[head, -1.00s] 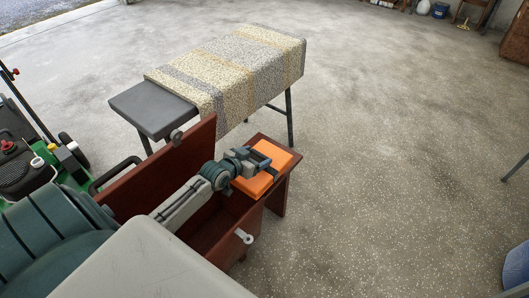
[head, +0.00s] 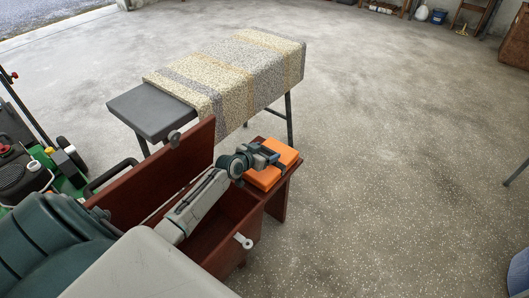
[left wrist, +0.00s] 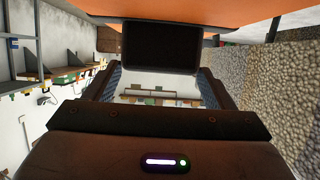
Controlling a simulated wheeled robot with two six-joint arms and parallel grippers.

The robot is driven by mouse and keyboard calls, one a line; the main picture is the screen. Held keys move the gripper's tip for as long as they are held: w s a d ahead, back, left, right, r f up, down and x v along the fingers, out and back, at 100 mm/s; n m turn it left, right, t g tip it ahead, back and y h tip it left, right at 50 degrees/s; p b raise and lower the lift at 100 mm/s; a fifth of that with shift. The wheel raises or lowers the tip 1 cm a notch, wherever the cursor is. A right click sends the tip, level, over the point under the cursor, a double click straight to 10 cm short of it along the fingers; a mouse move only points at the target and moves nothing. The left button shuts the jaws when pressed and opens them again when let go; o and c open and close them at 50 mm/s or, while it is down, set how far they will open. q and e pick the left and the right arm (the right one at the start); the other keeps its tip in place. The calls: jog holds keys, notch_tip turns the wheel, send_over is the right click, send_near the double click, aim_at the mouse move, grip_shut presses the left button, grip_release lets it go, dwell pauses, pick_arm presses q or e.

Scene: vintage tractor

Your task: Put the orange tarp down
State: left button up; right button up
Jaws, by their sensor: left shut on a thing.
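The orange tarp (head: 273,171) is a flat folded block, just over the top of a small red-brown wooden bench (head: 277,205). I cannot tell whether it touches the bench. My left gripper (head: 274,158) is shut on the tarp and covers part of its top. The tarp also shows as an orange band along the top of the left wrist view (left wrist: 215,12). My right gripper is not in view.
An open red-brown chest (head: 219,222) with its lid (head: 160,180) raised lies under my left arm. A cloth-covered table (head: 235,70) stands behind. A green lawn mower (head: 45,172) is at the left.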

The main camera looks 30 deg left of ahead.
pick_arm(q)
jog(key=shift+r, duration=0.1)
jog(key=o, duration=1.9)
